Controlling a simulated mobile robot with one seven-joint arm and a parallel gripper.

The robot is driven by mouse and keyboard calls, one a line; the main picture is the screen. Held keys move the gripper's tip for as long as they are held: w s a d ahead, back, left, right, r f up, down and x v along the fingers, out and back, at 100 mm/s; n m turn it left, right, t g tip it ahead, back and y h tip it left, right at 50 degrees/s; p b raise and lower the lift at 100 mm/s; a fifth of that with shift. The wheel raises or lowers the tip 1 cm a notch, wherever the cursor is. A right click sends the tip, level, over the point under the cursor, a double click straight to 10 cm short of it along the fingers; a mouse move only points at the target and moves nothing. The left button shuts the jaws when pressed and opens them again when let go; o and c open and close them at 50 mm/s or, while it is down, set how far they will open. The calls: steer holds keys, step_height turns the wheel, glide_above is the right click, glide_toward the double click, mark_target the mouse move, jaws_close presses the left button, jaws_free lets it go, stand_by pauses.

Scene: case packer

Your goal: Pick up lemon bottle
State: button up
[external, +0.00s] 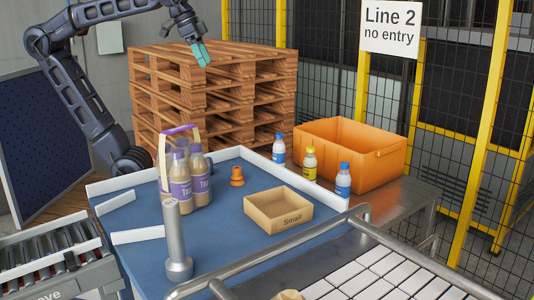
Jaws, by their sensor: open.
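A bottle with a yellow cap and yellow label (310,163), which looks like the lemon bottle, stands upright beside the orange crate, between two blue-capped bottles. One blue-capped bottle (279,149) stands to its left and another (343,180) to its right. My gripper (202,54) has teal fingers and is open and empty, high in front of the pallet stack. It is up and to the left of the lemon bottle, well apart from it.
An orange crate (392,158) stands behind the bottles. Wooden pallets (230,110) stand behind.

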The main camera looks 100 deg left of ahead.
steer(key=w+a+f+n+t+h, duration=0.15)
steer(key=w+f+n, duration=0.55)
steer(key=w+f, duration=0.7)
steer(key=w+d+f+n+h, duration=0.1)
steer(key=w+f+n+h, duration=0.2)
steer(key=w+f+n, duration=1.05)
steer(key=w+a+r+n+t, duration=0.2)
steer(key=w+a+r+t, duration=0.1)
steer(key=a+r, duration=0.35)
steer(key=w+a+r+n+t, duration=0.2)
steer(key=w+a+r+t, duration=0.1)
steer(key=a+r, duration=0.3)
steer(key=s+a+r+n+t+y, duration=0.1)
steer(key=s+a+r+n+t, duration=0.35)
steer(key=r, duration=0.45)
steer(key=s+a+r+n+t+y, duration=0.1)
steer(key=s+a+r+n, duration=0.35)
steer(key=a+r, duration=0.35)
glide_toward(322, 168)
steer(key=shift+w+a+f, duration=0.1)
steer(key=shift+w+f, duration=0.05)
steer(key=shift+w, duration=1.45)
steer(key=shift+w+a+f, duration=0.1)
steer(key=shift+w+f, duration=0.05)
steer(key=shift+w, duration=1.5)
steer(key=shift+w+a+f, duration=0.1)
steer(key=shift+w+f, duration=0.1)
steer(key=shift+w, duration=1.4)
